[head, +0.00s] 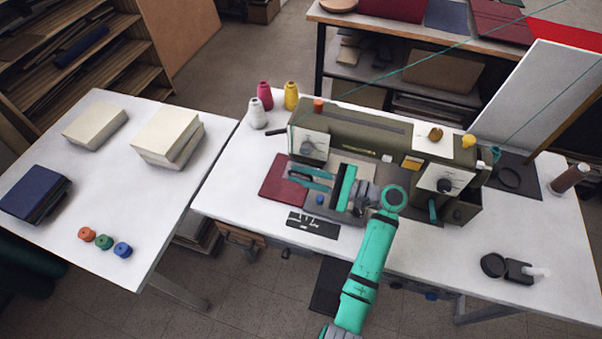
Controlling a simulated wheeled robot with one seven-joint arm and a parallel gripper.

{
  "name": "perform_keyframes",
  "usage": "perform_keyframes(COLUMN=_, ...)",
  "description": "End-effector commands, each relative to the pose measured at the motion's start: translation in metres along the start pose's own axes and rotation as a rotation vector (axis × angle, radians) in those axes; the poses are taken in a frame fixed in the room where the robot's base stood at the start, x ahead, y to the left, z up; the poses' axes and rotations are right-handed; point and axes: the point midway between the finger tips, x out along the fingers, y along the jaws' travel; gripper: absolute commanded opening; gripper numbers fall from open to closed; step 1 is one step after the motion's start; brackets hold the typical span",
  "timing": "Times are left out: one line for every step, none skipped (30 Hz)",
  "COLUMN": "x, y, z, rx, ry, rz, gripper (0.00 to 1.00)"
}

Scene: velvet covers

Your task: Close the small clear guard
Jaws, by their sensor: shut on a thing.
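An olive sewing machine (345,128) stands on the white table, with its head (310,147) at the left end. My gripper (291,174) reaches in from the right, its teal fingers pointing left just below that head, over the machine's bed. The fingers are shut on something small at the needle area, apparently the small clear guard. The guard is transparent and too small here to make out its outline or its angle. My wrist and palm hide part of the machine bed.
A dark red book-like cover (283,184) lies left of the bed, under the fingertips. Thread spools (264,95) stand behind left. A black plate (313,224) lies in front. The table's right front is mostly clear.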

Motion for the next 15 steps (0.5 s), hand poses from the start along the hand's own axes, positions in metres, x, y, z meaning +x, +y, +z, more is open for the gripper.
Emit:
perform_keyframes(x=-0.002, y=-0.002, z=-0.003, rx=-0.02, ry=0.011, rz=-0.009, gripper=0.0)
perform_keyframes(x=-0.002, y=-0.001, z=-0.004, rx=-0.035, ry=0.011, rz=-0.01, gripper=0.0)
perform_keyframes(x=-0.002, y=0.0, z=-0.004, rx=-0.058, ry=0.011, rz=-0.01, gripper=0.0)
perform_keyframes(x=-0.002, y=0.001, z=-0.005, rx=-0.076, ry=0.01, rz=-0.011, gripper=0.0)
perform_keyframes(x=-0.002, y=0.003, z=-0.005, rx=-0.097, ry=0.01, rz=-0.01, gripper=0.0)
perform_keyframes(x=-0.001, y=0.004, z=-0.006, rx=-0.125, ry=0.009, rz=-0.01, gripper=0.0)
perform_keyframes(x=-0.002, y=0.005, z=-0.007, rx=-0.147, ry=0.009, rz=-0.011, gripper=0.0)
perform_keyframes(x=-0.002, y=0.006, z=-0.007, rx=-0.169, ry=0.009, rz=-0.011, gripper=0.0)
perform_keyframes(x=-0.002, y=0.007, z=-0.008, rx=-0.198, ry=0.009, rz=-0.012, gripper=0.0)
perform_keyframes(x=-0.002, y=0.008, z=-0.009, rx=-0.219, ry=0.009, rz=-0.012, gripper=0.0)
perform_keyframes(x=-0.002, y=0.009, z=-0.009, rx=-0.239, ry=0.009, rz=-0.012, gripper=0.0)
perform_keyframes(x=-0.002, y=0.01, z=-0.01, rx=-0.266, ry=0.009, rz=-0.012, gripper=0.0)
perform_keyframes(x=-0.002, y=0.011, z=-0.011, rx=-0.287, ry=0.009, rz=-0.012, gripper=0.0)
perform_keyframes(x=-0.002, y=0.012, z=-0.012, rx=-0.305, ry=0.009, rz=-0.012, gripper=0.0)
perform_keyframes(x=-0.002, y=0.013, z=-0.013, rx=-0.328, ry=0.008, rz=-0.012, gripper=0.0)
